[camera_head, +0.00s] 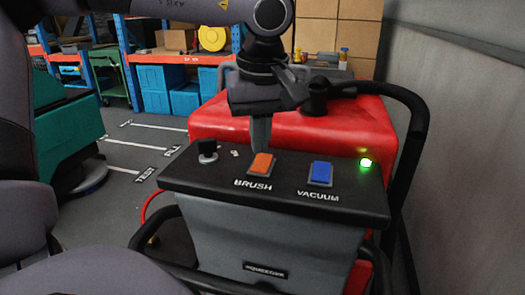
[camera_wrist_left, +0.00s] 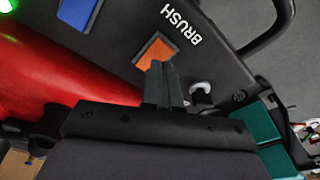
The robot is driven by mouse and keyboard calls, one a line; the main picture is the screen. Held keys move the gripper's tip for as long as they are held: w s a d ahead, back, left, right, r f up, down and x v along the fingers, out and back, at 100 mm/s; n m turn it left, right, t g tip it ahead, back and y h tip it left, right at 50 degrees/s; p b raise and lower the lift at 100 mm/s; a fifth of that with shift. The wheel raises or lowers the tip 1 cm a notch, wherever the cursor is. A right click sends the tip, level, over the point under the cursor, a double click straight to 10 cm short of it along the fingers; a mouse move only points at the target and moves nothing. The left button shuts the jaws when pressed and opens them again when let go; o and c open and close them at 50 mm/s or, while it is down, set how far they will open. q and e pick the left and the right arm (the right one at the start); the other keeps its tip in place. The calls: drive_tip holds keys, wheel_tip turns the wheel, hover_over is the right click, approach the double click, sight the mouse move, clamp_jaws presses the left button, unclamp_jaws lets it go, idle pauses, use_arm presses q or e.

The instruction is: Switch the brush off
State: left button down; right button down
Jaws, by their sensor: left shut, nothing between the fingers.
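The orange BRUSH switch (camera_head: 261,164) sits on the black panel (camera_head: 225,187) of the red scrubber. It also shows in the left wrist view (camera_wrist_left: 155,47), just beyond my fingertips. My left gripper (camera_head: 260,146) points down at the far edge of the orange switch, with its fingers shut and empty. In the left wrist view the fingers (camera_wrist_left: 164,66) overlap the switch's edge; I cannot tell whether they touch it. The blue VACUUM switch (camera_head: 320,173) is to the right. My right gripper is not in view.
A green lamp (camera_head: 366,162) is lit at the panel's right. A black handle bar (camera_head: 412,130) curves along the right side, near a grey wall. Shelves with blue bins (camera_head: 160,88) stand behind.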

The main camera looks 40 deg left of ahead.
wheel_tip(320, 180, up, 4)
drive_tip(key=p, duration=0.3)
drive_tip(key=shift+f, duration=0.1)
idle(0.6)
